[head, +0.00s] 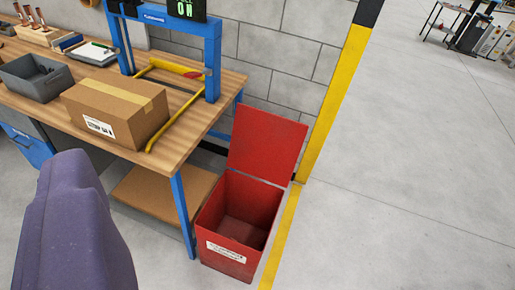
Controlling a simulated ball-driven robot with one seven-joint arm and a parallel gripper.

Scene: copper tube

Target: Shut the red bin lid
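The red bin (231,258) stands on the floor at the right end of the workbench, with a white label on its front. Its red lid (266,146) is open, tilted up and back at the rear of the bin near the block wall. The inside of the bin shows and looks empty. A purple-grey part of my own body fills the lower left of the head view, apart from the bin. My gripper's fingers do not show.
The wooden workbench (205,112) with blue legs stands left of the bin. It bears a cardboard box (117,108), a grey tray (37,86) and a yellow-handled tool (168,125). A yellow post (336,100) rises behind the lid. Open grey floor (400,200) lies to the right.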

